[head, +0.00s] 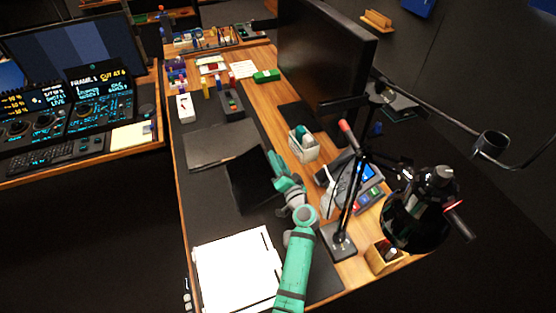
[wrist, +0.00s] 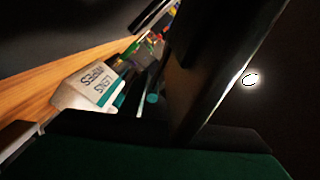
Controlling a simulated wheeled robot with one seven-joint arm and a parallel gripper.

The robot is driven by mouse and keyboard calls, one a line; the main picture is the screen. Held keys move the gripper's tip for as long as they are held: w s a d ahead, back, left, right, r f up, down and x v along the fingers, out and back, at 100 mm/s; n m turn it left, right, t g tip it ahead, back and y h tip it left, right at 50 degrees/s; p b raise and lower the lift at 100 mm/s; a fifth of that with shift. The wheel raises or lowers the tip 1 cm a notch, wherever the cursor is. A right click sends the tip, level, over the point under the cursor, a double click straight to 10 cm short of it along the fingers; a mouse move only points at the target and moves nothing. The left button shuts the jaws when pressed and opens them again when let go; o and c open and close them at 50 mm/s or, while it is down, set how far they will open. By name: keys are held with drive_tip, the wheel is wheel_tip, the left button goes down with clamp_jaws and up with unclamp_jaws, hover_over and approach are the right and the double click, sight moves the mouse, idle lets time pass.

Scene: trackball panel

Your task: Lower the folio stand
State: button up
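The folio stand appears to be the dark panel (head: 250,182) on the desk mat in the head view. It looks raised and tilted, next to a flat dark grey sheet or board (head: 215,147). My gripper (head: 278,171) is at the panel's right edge, with its teal fingers close to or touching it. I cannot tell whether the panel edge is between the fingers. In the wrist view a large dark slab (wrist: 205,65) runs down the middle, but I cannot tell whether it is the stand. Dark green shapes fill the bottom of that view.
A lens wipes box (head: 303,144) stands right of my gripper and also shows in the wrist view (wrist: 88,88). A monitor (head: 325,55), desk phone (head: 355,180) and lamp (head: 415,210) crowd the right side. White papers (head: 237,270) lie in front.

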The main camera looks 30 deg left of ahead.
drive_tip(key=shift+w+r, duration=0.1)
drive_tip(key=shift+r, duration=0.1)
drive_tip(key=shift+r, duration=0.35)
wheel_tip(320, 180, up, 3)
drive_tip(key=shift+f, duration=0.2)
drive_tip(key=s+d+r, duration=0.2)
drive_tip(key=s+r, duration=0.2)
drive_tip(key=s, duration=0.2)
drive_tip(key=s+d+r, duration=0.3)
drive_tip(key=s+r, duration=0.2)
drive_tip(key=s, duration=0.2)
drive_tip(key=shift+d+r, duration=0.2)
drive_tip(key=shift+d, duration=0.15)
drive_tip(key=shift+f, duration=0.1)
